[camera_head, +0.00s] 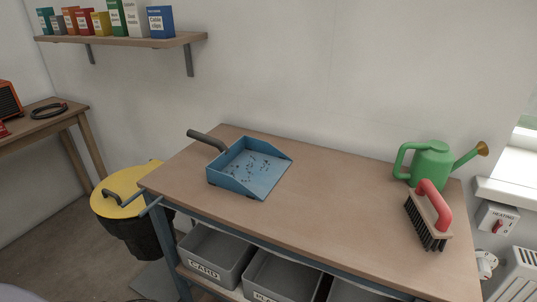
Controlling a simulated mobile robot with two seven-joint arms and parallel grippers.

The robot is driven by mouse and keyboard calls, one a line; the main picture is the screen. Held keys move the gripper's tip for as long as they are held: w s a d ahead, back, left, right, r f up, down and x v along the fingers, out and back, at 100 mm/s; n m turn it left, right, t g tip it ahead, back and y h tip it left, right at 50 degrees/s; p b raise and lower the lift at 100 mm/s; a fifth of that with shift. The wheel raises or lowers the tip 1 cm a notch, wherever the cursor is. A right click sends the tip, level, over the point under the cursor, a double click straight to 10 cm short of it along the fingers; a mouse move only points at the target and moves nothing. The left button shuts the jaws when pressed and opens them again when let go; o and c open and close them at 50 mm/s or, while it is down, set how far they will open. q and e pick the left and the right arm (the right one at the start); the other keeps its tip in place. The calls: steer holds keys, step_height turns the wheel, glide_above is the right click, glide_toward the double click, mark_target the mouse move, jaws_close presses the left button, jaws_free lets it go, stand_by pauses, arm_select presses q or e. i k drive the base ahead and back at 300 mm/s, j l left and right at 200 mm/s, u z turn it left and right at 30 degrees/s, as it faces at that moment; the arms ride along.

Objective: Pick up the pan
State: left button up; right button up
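The pan is a blue dustpan (251,169) with a dark grey handle (207,140) pointing to the back left. It lies on the left part of the wooden workbench (330,205). Small dark bits are scattered on its floor, and its open side faces right. Neither of my grippers shows in the head view.
A red-handled brush (429,217) and a green watering can (431,163) stand at the bench's right end. A yellow-lidded bin (125,190) is at the left. Grey boxes (216,254) sit below. The bench middle is clear. A shelf (125,42) with several boxes hangs upper left.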

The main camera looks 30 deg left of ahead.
mark_target(263, 182)
steer(key=l+u, duration=0.4)
steer(key=k+l+u, duration=0.15)
steer(key=u, duration=0.3)
steer(key=k+l+u, duration=0.15)
steer(key=u, duration=0.25)
steer(key=i+j+u, duration=0.2)
steer(key=u, duration=0.2)
steer(key=i+j+u, duration=0.1)
steer(key=i+u, duration=0.15)
steer(key=u, duration=0.2)
steer(key=j+u, duration=0.1)
steer(key=k+j+z, duration=0.2)
steer(key=k+j, duration=0.1)
steer(key=j, duration=0.1)
